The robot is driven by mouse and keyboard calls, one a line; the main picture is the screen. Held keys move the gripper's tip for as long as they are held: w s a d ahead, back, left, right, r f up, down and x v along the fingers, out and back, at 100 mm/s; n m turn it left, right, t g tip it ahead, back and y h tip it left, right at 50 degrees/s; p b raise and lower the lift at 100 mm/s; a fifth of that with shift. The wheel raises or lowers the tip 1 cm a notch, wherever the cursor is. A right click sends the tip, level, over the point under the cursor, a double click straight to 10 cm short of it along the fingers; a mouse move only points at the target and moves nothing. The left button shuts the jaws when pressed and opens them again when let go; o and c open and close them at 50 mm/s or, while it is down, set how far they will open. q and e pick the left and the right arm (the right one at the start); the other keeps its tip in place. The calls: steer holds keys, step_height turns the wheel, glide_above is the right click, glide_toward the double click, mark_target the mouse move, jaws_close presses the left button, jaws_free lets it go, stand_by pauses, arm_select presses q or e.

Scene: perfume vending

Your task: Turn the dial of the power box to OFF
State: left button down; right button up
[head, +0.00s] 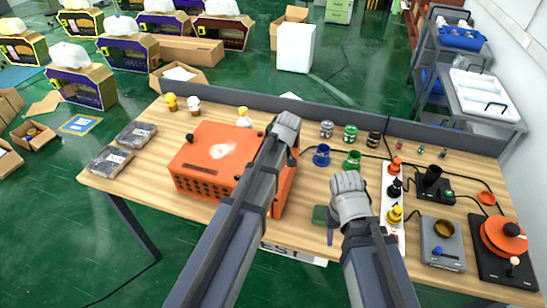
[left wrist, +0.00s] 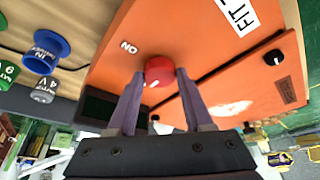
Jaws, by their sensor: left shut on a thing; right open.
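The orange power box (head: 205,150) stands left of the table's middle in the head view. In the left wrist view its orange face (left wrist: 110,65) fills much of the picture. A round red dial (left wrist: 159,68) with a short white mark sits on that face beside a white "ON" label (left wrist: 129,47). My left gripper (left wrist: 161,85) has one finger on each side of the dial and is shut on it. In the head view my left arm hides the dial and these fingertips. My right gripper (head: 354,228) is open over the table's front, right of the box.
A black knob (left wrist: 274,56) is also on the box face. Blue (head: 321,155) and green (head: 352,160) cups stand right of the box. A white power strip (head: 393,210) with coloured plugs lies right of my right gripper. Dark packages (head: 112,160) lie at the table's left end.

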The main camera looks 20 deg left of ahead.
stand_by(0.3)
arm_select(q)
steer(key=shift+c, duration=1.5)
jaws_free()
steer(key=shift+r, duration=0.1)
steer(key=p+v, duration=0.7)
steer(key=shift+r, duration=0.3)
steer(key=shift+s+d+f, duration=0.1)
steer(key=shift+s+d, duration=0.05)
steer(key=s+d+f+m+g+h+b, duration=0.1)
steer(key=s+d+f+m+b, duration=0.3)
steer(key=s, duration=0.6)
steer(key=s+d+f+m+g+h+b, duration=0.1)
steer(key=s+d+f+m+b, duration=0.4)
steer(key=s, duration=0.6)
steer(key=d+f+m+g, duration=0.1)
steer(key=d+m, duration=0.1)
steer(key=m, duration=0.1)
steer(key=shift+s+f+m+g, duration=0.3)
steer(key=shift+f, duration=0.1)
